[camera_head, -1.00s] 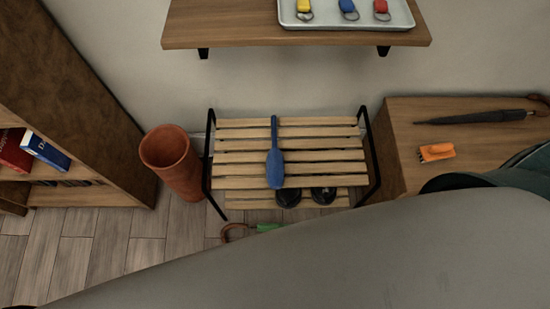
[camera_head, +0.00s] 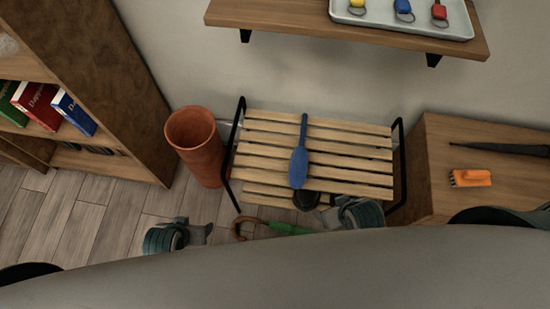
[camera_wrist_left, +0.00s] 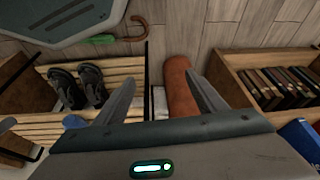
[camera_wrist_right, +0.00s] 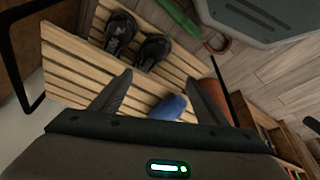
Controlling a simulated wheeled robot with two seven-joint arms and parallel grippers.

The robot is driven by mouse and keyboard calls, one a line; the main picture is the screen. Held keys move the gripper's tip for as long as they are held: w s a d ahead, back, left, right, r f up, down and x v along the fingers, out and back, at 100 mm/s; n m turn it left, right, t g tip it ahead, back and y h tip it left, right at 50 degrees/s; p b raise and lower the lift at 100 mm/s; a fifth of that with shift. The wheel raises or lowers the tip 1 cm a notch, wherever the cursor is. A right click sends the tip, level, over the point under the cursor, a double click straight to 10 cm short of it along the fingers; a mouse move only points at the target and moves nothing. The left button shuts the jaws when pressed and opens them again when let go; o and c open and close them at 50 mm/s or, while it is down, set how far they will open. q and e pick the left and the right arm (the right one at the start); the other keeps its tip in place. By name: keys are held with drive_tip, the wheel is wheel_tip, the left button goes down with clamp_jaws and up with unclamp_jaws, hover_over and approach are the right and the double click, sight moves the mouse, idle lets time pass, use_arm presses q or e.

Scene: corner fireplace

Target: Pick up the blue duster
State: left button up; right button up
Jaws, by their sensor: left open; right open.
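The blue duster (camera_head: 299,167) lies on the slatted wooden rack (camera_head: 262,140), its thin handle pointing at the wall and its wide head at the front edge. My right gripper (camera_head: 336,214) is open near the rack's front right corner, to the right of the duster's head. In the right wrist view, the duster's blue end (camera_wrist_right: 168,108) shows between the open fingers (camera_wrist_right: 158,92), apart from them; the rest is hidden by the gripper body. My left gripper (camera_head: 203,233) is open and empty over the floor, front left of the rack.
A terracotta pot (camera_head: 197,146) stands left of the rack, beside a bookcase (camera_head: 107,80). A wall shelf (camera_head: 270,18) with a key tray (camera_head: 405,22) hangs above. A cabinet (camera_head: 440,150) with an orange brush (camera_head: 471,178) stands right. Black shoes (camera_wrist_right: 153,51) sit on the lower rack.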

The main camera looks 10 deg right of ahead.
use_arm(q)
drive_tip(key=a+b+v, duration=0.1)
drive_tip(key=v, duration=0.5)
use_arm(e)
drive_tip(key=w+a+r+n+y, duration=0.1)
drive_tip(key=a+r+n, duration=0.2)
drive_tip(key=r, duration=0.5)
drive_tip(key=w+a+r+n+g+y, duration=0.1)
drive_tip(key=w+a+r+n+y, duration=0.1)
drive_tip(key=w+a+n, duration=0.65)
use_arm(q)
wheel_tip(320, 180, down, 23)
drive_tip(key=s+g, duration=0.1)
drive_tip(key=s, duration=0.1)
drive_tip(key=shift+g, duration=0.3)
use_arm(e)
drive_tip(key=n+g+h, duration=0.3)
drive_tip(key=n+h, duration=0.1)
drive_tip(key=n, duration=1.5)
hover_over(300, 162)
drive_tip(key=shift+w+r, duration=0.1)
drive_tip(key=shift+r, duration=0.15)
use_arm(q)
drive_tip(key=shift+s+d+r, duration=0.1)
drive_tip(key=shift+s, duration=0.05)
